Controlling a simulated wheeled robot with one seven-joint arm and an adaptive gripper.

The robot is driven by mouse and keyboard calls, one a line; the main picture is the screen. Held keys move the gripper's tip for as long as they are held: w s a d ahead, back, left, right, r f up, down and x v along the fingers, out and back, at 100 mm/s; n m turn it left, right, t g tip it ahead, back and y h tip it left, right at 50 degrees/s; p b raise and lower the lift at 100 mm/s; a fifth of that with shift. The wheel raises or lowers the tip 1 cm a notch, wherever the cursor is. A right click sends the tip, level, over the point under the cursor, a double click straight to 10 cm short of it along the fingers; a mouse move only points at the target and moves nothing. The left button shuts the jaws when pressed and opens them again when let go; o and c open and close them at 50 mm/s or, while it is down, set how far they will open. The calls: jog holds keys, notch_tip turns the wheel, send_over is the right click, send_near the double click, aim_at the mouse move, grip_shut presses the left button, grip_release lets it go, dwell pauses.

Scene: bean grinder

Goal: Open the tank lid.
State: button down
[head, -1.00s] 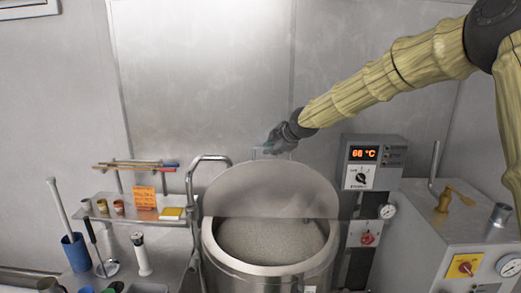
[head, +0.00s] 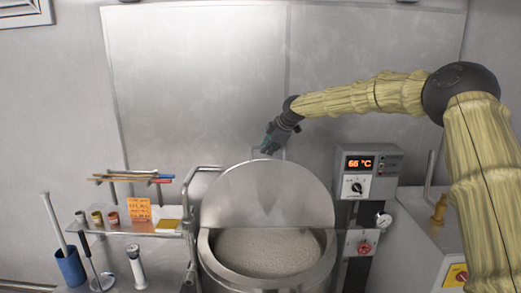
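The round metal tank (head: 316,278) stands at the bottom middle of the head view, with pale grainy contents (head: 268,250) showing inside. Its lid (head: 268,192) is raised, tilted up at the back of the opening. A handle (head: 254,153) shows at the lid's upper edge. My gripper (head: 268,148) is at that upper edge, close to the handle. It is small and dark here, so I cannot tell whether its fingers are shut or touch the handle.
A control box with a red display (head: 361,163) stands right of the tank. A bent pipe (head: 192,178) and a shelf (head: 107,228) with small cups are at left. A grey machine (head: 418,240) is at right. The back wall (head: 200,80) is bare.

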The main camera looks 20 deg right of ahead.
jog(key=shift+f, duration=0.2)
jog(key=c, duration=1.5)
grip_release()
jog(key=shift+w+d, duration=0.1)
jog(key=shift+w, duration=0.05)
jog(key=shift+r, duration=0.15)
jog(key=shift+s+r, duration=0.3)
jog(key=shift+r, duration=0.1)
jog(key=v, duration=1.1)
jog(key=shift+d+f, duration=0.15)
jog(key=shift+d, duration=0.05)
jog(key=shift+a, duration=0.1)
